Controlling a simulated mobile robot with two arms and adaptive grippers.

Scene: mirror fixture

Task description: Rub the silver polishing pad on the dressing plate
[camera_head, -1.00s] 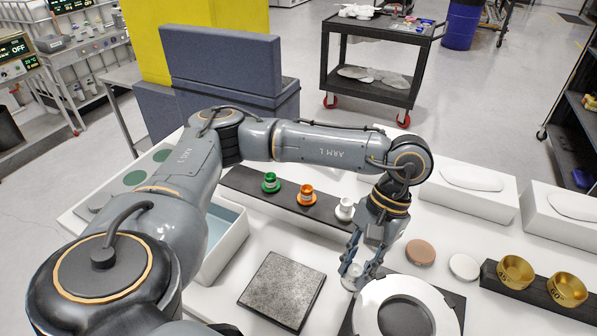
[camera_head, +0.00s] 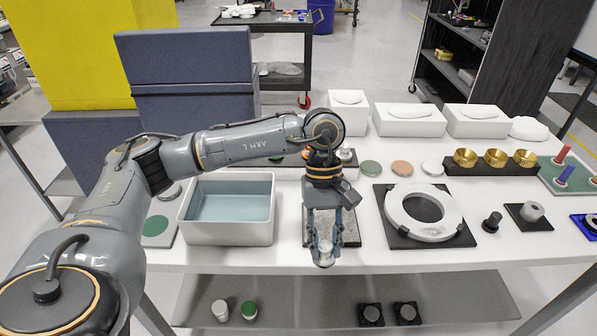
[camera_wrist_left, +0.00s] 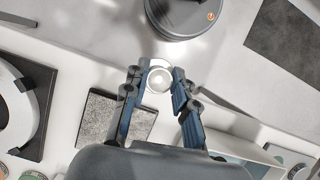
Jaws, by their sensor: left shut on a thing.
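My left gripper (camera_head: 324,245) is shut on the silver polishing pad (camera_head: 325,262), a small pale round piece between the fingertips. The pad also shows in the left wrist view (camera_wrist_left: 158,82). The dressing plate (camera_head: 350,232) is a dark-edged square with a speckled grey top, partly hidden behind my left gripper. In the left wrist view the plate (camera_wrist_left: 103,122) lies to the left of the fingers. The pad appears in front of the plate's near edge and off its top, close to the table's front edge. Its height is unclear. My right gripper is not in view.
A white tub (camera_head: 190,235) stands left of the plate. A white ring on a black base (camera_head: 440,233) stands to its right. Behind are a dark rack with coloured pads, loose discs (camera_head: 371,168) and brass cups (camera_head: 496,158). The front table strip is mostly clear.

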